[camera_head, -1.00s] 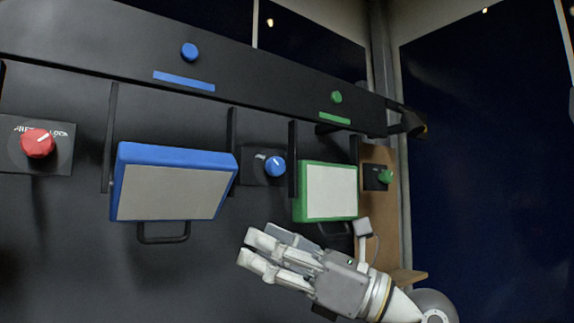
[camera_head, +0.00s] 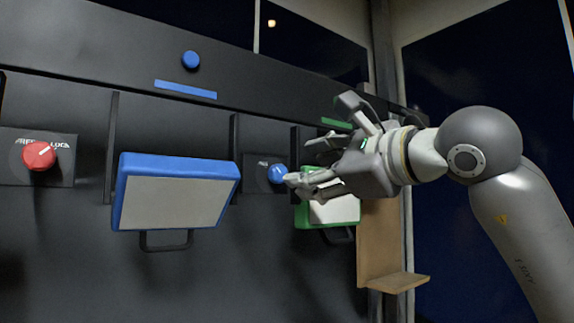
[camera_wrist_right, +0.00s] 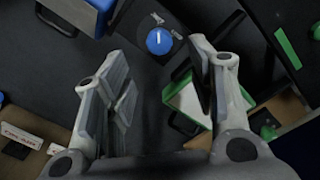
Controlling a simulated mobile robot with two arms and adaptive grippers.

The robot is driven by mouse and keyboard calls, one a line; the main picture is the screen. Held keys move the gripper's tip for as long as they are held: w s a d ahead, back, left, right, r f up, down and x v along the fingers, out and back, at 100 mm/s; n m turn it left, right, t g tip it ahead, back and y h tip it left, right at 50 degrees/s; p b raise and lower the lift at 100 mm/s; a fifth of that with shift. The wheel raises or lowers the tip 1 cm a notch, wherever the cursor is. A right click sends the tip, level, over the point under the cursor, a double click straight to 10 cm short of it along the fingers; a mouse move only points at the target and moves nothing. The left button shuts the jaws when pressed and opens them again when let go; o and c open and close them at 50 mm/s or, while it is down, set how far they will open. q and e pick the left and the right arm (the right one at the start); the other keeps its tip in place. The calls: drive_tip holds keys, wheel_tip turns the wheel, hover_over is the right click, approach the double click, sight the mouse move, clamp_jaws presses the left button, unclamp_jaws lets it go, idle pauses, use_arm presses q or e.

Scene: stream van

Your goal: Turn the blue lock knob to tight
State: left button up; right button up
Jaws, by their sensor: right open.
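The blue lock knob (camera_head: 277,174) sits on a small black plate (camera_head: 252,172) on the dark wall panel, between the blue-framed and green-framed panels. In the right wrist view the blue knob (camera_wrist_right: 159,41) shows round with a white pointer line, ahead of and between the fingers. My right gripper (camera_head: 318,145) is open and empty, just right of the knob, with its lower fingertip close to it. In the right wrist view the fingers (camera_wrist_right: 160,75) are spread wide. Whether a fingertip touches the knob I cannot tell. My left gripper is not in view.
A blue-framed panel (camera_head: 170,196) with a handle juts out left of the knob. A green-framed panel (camera_head: 340,212) is partly behind my right gripper. A red knob (camera_head: 39,156) is at far left. A wooden shelf (camera_head: 396,281) stands at lower right.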

sight(281, 173)
drive_tip(key=p+x, duration=0.2)
drive_tip(key=x, duration=0.4)
drive_tip(key=shift+a+r+p, duration=0.1)
drive_tip(key=shift+r+p, duration=0.05)
drive_tip(key=shift+p, duration=0.15)
drive_tip(key=shift+w+a, duration=0.35)
drive_tip(key=shift+w, duration=0.2)
drive_tip(key=shift+c, duration=0.4)
drive_tip(key=c, duration=1)
